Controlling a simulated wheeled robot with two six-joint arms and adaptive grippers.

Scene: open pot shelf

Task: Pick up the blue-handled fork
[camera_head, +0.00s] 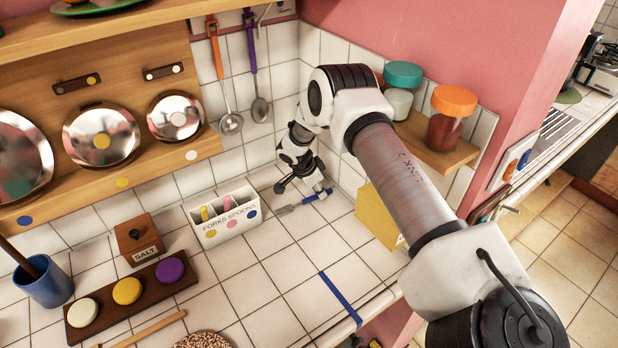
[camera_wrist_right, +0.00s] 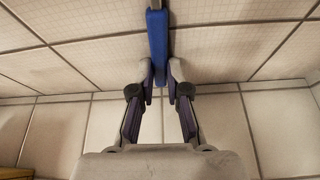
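The blue-handled fork (camera_head: 311,199) is at the back of the tiled counter, near the corner, its grey tines pointing left. My right gripper (camera_head: 305,190) reaches down at its handle. In the right wrist view the blue handle (camera_wrist_right: 157,48) lies between the two fingertips of the right gripper (camera_wrist_right: 160,72), which are close against its sides. The gripper looks shut on the handle. I cannot tell whether the fork touches the counter. My left gripper is not in view.
A white forks-and-spoons holder (camera_head: 222,219) stands left of the fork. A yellow box (camera_head: 378,215) stands to the right, below a shelf with jars (camera_head: 447,116). A ladle (camera_head: 230,122) and spoon hang behind. A salt box (camera_head: 139,241) is farther left.

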